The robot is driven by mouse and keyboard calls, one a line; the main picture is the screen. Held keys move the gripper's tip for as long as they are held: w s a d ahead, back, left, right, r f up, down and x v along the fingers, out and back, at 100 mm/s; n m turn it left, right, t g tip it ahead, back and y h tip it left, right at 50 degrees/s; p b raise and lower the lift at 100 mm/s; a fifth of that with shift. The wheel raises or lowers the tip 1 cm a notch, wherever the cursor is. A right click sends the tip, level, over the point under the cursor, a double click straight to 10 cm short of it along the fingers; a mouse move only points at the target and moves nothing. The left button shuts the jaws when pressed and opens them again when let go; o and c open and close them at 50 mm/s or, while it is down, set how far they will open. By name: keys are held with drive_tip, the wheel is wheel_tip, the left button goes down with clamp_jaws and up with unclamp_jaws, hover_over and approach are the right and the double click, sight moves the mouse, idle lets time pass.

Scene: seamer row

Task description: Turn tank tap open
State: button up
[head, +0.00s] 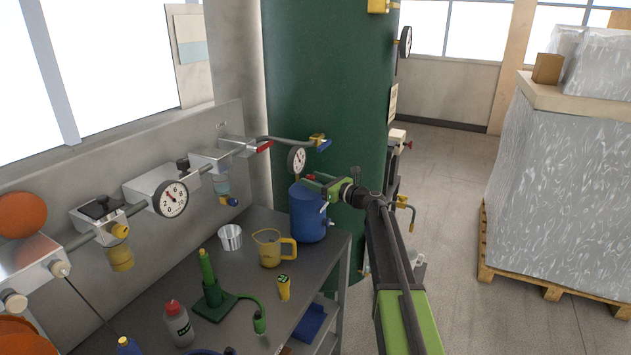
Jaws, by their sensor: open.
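The tall dark green tank (325,85) stands behind the bench. A brass tap (405,204) with a downturned spout shows at its lower right side, just right of my arm; its handle position is too small to tell. My gripper (315,183) is open and points left, above the blue drum, below and apart from the blue lever. My forearm hides part of the tank's lower side.
The blue drum (308,213), a yellow jug (271,250), a metal cup (230,237), a green stand (212,297) and a bottle (178,322) crowd the bench (245,325). A wrapped pallet load (560,180) stands right. Floor between is mostly clear.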

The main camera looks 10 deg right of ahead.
drive_tip(key=shift+c, duration=0.2)
